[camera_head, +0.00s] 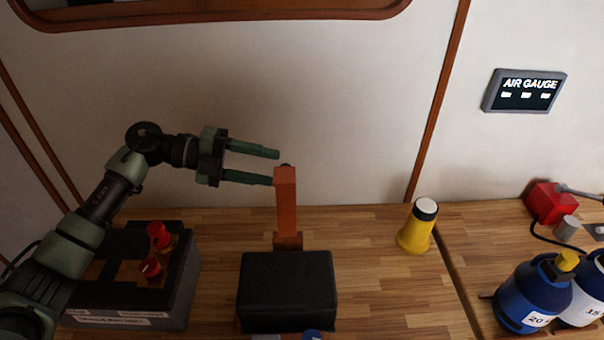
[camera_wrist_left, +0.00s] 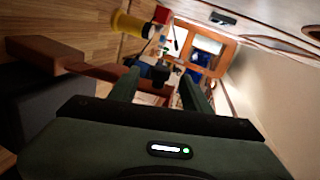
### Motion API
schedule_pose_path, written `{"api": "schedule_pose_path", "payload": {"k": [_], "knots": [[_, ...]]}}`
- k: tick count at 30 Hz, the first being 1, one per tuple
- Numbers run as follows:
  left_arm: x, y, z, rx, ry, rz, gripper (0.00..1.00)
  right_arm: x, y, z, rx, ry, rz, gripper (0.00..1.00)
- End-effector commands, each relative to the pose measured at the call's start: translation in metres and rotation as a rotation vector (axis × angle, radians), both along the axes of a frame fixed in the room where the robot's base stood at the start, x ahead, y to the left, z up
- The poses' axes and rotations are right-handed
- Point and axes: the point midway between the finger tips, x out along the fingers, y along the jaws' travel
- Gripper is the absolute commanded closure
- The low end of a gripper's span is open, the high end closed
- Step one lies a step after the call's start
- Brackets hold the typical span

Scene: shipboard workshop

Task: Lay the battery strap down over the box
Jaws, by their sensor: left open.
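The battery strap (camera_head: 286,212) is an orange-brown bar standing upright from a bracket at the back of the black box (camera_head: 288,290). The box sits on the wooden bench with its top bare. My left gripper (camera_head: 274,167) is open, its fingers pointing right at the strap's top end. The lower fingertip is close to that end; I cannot tell whether they touch. In the left wrist view, the strap (camera_wrist_left: 98,70) reaches from the left towards the space between the open fingers (camera_wrist_left: 157,82). The box's dark side (camera_wrist_left: 40,115) shows at the left. My right gripper is not in view.
A grey box with red knobs (camera_head: 182,305) stands left of the black box, below my left arm. A yellow torch (camera_head: 415,232) stands to the right. Blue bottles (camera_head: 530,298) and a red item (camera_head: 544,203) are farther right. Bench between box and torch is clear.

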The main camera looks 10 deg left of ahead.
Motion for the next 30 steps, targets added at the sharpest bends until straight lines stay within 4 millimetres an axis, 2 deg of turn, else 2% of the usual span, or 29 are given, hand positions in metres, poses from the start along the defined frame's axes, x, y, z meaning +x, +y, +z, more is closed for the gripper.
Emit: {"api": "schedule_pose_path", "payload": {"k": [4, 12, 16, 27, 28, 30], "knots": [[0.002, -0.011, -0.002, -0.002, 0.000, -0.002, 0.52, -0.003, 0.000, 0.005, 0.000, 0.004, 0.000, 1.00], [0.010, -0.052, -0.012, -0.004, 0.002, -0.002, 0.52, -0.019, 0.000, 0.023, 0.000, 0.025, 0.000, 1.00], [0.013, -0.066, -0.017, -0.004, 0.002, -0.001, 0.52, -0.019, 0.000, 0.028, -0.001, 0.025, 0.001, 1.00], [0.015, -0.074, -0.022, -0.001, 0.000, 0.000, 0.52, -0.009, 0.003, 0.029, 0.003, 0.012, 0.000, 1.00], [0.015, -0.074, -0.022, -0.001, 0.000, 0.000, 0.55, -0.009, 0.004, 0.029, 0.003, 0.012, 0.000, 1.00], [0.015, -0.074, -0.022, -0.001, 0.000, 0.000, 0.74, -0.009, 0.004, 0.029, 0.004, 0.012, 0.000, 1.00]]}}
